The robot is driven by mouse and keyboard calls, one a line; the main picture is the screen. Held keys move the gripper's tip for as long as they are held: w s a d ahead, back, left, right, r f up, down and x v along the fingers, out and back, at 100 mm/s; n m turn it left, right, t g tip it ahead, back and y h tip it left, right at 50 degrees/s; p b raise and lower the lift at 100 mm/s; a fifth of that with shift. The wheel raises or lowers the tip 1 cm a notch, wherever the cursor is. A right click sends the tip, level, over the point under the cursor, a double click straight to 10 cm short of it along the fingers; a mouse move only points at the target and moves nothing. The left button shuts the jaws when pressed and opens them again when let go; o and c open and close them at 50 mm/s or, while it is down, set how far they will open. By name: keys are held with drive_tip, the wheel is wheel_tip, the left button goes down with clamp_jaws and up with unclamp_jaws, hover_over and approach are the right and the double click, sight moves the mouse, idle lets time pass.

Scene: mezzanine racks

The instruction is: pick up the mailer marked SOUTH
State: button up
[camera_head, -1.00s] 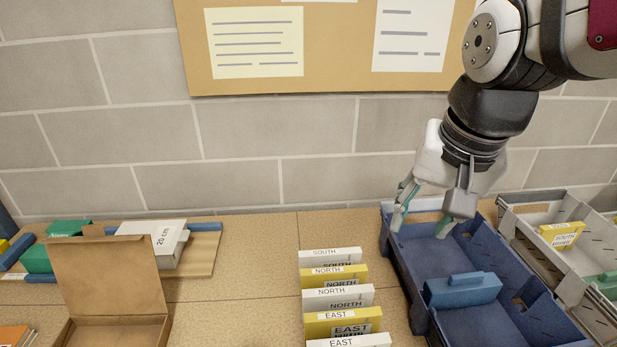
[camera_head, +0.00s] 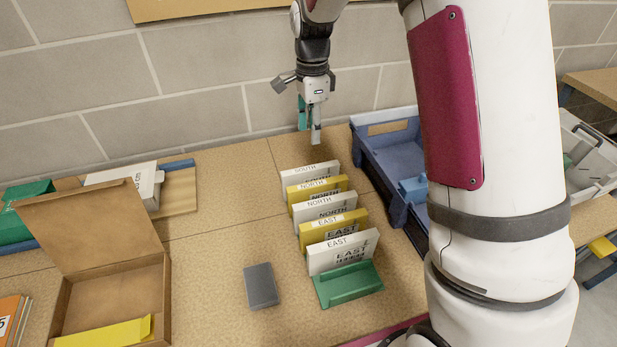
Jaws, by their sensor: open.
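The white mailer marked SOUTH (camera_head: 300,170) stands upright at the back of a row of mailers on the table. Its label shows along the top edge, and the lower part of its face is partly hidden by the yellow NORTH mailer (camera_head: 307,190) in front. My gripper (camera_head: 309,134) points down, open and empty, just behind and above the SOUTH mailer. It does not appear to touch it.
More NORTH and EAST mailers stand in front, ending at a green holder (camera_head: 348,284). A dark grey block (camera_head: 261,286) lies left of it. An open cardboard box (camera_head: 112,290) is at the left. A blue bin (camera_head: 385,150) is at the right, partly hidden by my arm.

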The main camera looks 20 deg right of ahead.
sight(311, 168)
wheel_tip(311, 168, down, 14)
drive_tip(key=shift+a+r+p, duration=0.1)
drive_tip(key=shift+r+p, duration=0.1)
drive_tip(key=shift+p, duration=0.65)
drive_tip(key=shift+c, duration=0.6)
clamp_jaws()
